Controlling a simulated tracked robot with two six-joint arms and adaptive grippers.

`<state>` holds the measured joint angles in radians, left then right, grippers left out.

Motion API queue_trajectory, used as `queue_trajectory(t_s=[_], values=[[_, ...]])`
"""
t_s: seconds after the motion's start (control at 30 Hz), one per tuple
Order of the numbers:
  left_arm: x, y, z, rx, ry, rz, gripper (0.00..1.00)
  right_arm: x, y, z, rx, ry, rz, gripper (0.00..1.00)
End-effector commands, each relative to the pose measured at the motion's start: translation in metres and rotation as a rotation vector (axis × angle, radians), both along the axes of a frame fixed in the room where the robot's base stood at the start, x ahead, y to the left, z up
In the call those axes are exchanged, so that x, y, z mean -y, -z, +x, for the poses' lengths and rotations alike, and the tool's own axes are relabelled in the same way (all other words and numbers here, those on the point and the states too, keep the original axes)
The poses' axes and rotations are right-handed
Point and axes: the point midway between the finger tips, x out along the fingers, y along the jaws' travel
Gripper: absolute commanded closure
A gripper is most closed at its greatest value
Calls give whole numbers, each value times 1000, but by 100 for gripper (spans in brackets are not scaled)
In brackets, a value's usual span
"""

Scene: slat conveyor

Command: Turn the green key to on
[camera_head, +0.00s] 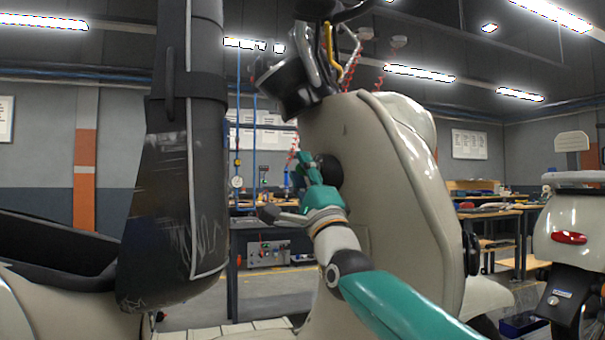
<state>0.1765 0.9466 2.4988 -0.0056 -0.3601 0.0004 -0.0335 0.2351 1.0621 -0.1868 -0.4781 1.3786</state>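The pale cream front shield of a scooter (385,190) stands in the middle, with a round black fitting (328,170) on its near face. I cannot make out the green key; it may be hidden by my gripper or too small to tell apart from its teal parts. My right gripper (283,186), on a teal and white arm from the lower right, is just left of the black fitting. Its fingers appear spread, one pointing up and one to the left, with nothing clearly held between them. I cannot tell whether it touches the shield. My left gripper is not in view.
The scooter's handlebar end (285,85) and cables hang above the gripper. A scratched dark upright shape (180,150) fills the left. Another cream scooter (575,235) stands at the right. A workbench (265,225) stands behind. Floor shows between.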

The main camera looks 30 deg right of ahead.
Motion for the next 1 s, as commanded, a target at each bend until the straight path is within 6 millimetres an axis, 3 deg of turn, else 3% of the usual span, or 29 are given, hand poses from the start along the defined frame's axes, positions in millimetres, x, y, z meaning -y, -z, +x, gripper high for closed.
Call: queue_trajectory(t_s=[0.47,1.0], values=[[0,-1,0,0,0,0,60,-1,5,-7,1,0,0,62],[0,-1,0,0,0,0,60,-10,58,-62,-1,1,-1,62]])
